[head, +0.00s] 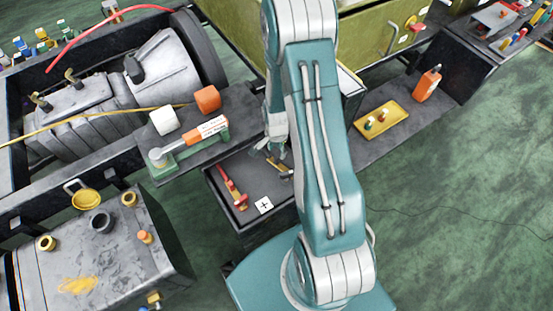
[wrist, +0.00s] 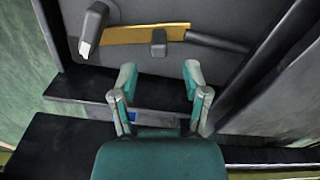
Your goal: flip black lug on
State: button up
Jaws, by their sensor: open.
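In the wrist view, a small upright black lug (wrist: 158,42) stands on a brass strip (wrist: 130,34) fixed to a dark grey panel. A black bar-shaped handle (wrist: 217,42) extends from the strip's right end. A black piece with a pale end (wrist: 92,28) sits at its left. I cannot tell for sure which black part is the task's lug. My gripper (wrist: 160,75) is open and empty, its fingertips below the small lug in the picture, apart from it. In the head view my gripper (head: 270,150) is partly hidden by my arm, over the grey tray near the brass part (head: 283,167).
In the head view, a red lever (head: 232,188) and a white plus-marked card (head: 265,205) lie on the tray, left of my arm.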

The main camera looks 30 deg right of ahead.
aim_at(277, 157)
notch_tip(277, 157, down, 6)
jog(key=shift+f, duration=0.1)
dwell(0.4)
grip_shut()
